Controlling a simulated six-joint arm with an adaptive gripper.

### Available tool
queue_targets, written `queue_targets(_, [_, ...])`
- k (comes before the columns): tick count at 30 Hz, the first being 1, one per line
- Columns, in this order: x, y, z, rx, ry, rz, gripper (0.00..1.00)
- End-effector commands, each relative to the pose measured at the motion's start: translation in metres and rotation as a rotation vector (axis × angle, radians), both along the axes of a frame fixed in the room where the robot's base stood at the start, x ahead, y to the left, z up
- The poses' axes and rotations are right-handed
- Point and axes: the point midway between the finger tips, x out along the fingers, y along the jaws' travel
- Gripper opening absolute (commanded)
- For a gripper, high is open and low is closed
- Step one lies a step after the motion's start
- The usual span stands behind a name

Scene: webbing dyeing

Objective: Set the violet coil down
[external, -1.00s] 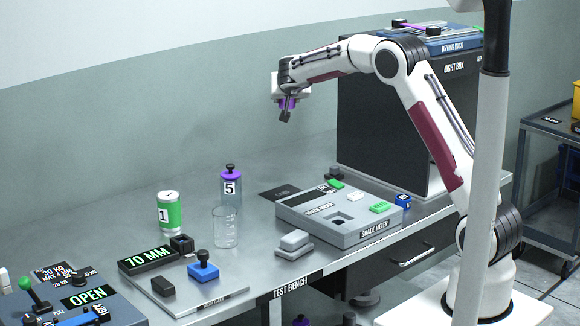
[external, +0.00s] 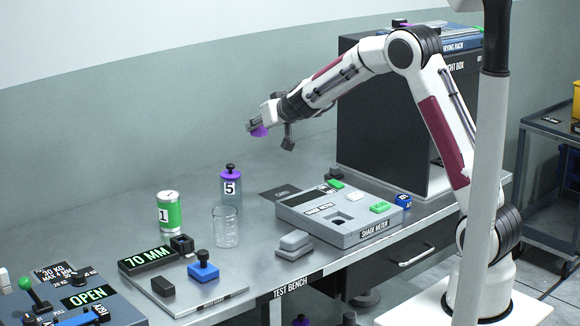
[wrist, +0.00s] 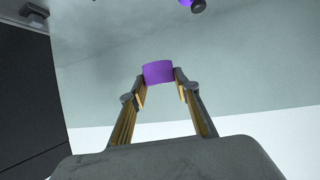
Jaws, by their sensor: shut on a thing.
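The violet coil (external: 260,131) is held in my gripper (external: 252,127), high above the back of the test bench. In the wrist view the violet coil (wrist: 158,72) sits between the two fingertips of my gripper (wrist: 159,80), which are shut on it. The coil is clear of everything else. Its underside and far side are hidden in the wrist view.
A purple-capped jar marked 5 (external: 231,186), a glass beaker (external: 226,228) and a green can marked 1 (external: 170,212) stand on the bench below. The shade meter (external: 345,228) and dark light box (external: 385,110) are to the right. Bare bench lies behind the jar.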

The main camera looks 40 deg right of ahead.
Motion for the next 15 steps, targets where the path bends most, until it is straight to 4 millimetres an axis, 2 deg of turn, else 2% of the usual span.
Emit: queue_targets(15, [-0.019,0.026,-0.017,-0.001,0.001,0.093,0.11])
